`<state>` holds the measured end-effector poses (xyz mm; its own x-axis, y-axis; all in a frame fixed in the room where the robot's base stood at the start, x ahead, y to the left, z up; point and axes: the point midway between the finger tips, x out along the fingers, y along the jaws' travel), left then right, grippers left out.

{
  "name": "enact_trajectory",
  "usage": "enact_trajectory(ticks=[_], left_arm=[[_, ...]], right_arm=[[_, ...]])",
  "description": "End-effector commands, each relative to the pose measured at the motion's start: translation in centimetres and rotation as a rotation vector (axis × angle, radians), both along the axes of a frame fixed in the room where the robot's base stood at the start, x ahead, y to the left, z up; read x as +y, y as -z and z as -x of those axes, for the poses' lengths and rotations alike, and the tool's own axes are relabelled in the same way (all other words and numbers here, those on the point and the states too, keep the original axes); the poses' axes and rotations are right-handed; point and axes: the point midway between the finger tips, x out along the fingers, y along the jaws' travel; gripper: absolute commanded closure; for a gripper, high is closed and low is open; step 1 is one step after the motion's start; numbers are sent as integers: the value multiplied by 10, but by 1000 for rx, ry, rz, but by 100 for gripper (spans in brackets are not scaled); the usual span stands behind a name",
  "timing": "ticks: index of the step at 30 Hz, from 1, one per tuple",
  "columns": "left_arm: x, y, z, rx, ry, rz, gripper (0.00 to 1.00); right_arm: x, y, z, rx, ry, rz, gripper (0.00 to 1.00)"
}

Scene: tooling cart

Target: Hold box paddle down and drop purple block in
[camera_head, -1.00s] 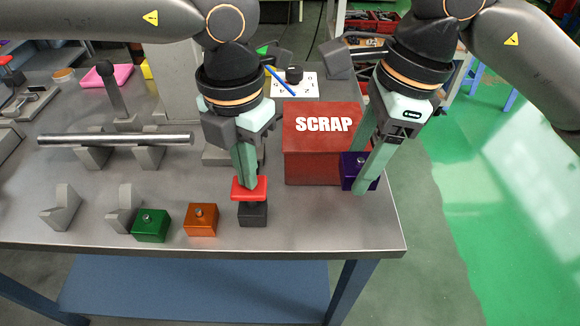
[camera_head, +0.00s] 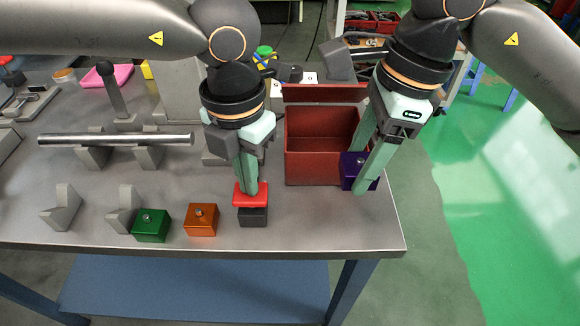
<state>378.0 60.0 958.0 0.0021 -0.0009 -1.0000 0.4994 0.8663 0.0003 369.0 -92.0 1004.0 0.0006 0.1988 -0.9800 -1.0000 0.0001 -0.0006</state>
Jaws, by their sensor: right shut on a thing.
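The red scrap box (camera_head: 305,165) stands near the table's right end with its lid (camera_head: 325,94) raised at the back, so its inside shows. The red paddle (camera_head: 250,194) sits on a dark base (camera_head: 253,216) left of the box. My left gripper (camera_head: 249,185) has its fingertips on top of the paddle, its fingers close together and pointing down. My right gripper (camera_head: 366,178) is shut on the purple block (camera_head: 354,168) and holds it at the front right corner of the box, outside the opening.
A green block (camera_head: 151,228) and an orange block (camera_head: 201,221) sit left of the paddle near the front edge. A metal rod (camera_head: 115,139) lies on grey V-supports behind them. The table's right edge is close to the box.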

Motion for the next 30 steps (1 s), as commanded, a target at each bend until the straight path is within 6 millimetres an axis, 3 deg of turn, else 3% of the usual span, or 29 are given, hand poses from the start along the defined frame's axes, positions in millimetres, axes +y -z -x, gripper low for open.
enact_trajectory(ticks=[30], left_arm=[[0, 19, 2, 9, 1, -3, 100]], right_arm=[[0, 0, 0, -1, 0, -1, 99]])
